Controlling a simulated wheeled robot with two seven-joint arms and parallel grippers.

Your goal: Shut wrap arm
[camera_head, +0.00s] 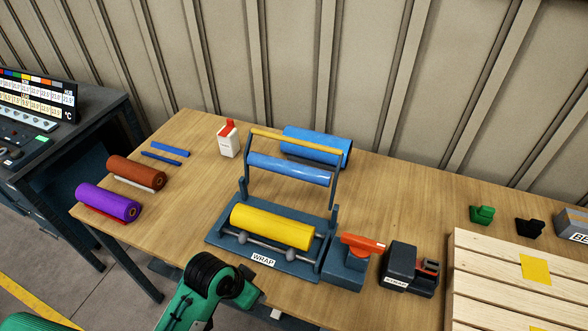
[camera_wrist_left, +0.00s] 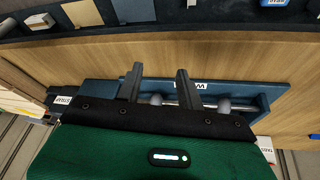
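The wrap arm (camera_head: 290,169) stands raised over the wrap station: an upright blue-grey frame with a yellow top bar (camera_head: 296,145) and a blue film roll (camera_head: 288,169). Its blue-grey base (camera_head: 222,229) bears the WRAP label, and a yellow roll (camera_head: 272,227) lies on it. My left arm shows at the bottom of the head view; its fingertips cannot be made out there. In the left wrist view my left gripper (camera_wrist_left: 160,85) is open, its dark fingers apart with nothing between them. The base (camera_wrist_left: 240,92) shows behind them. My right gripper is not in view.
A strap unit (camera_head: 408,270) and an orange-topped tool (camera_head: 358,250) stand right of the base, then a wooden pallet (camera_head: 490,262). Orange (camera_head: 136,172) and purple (camera_head: 108,203) rolls lie at left.

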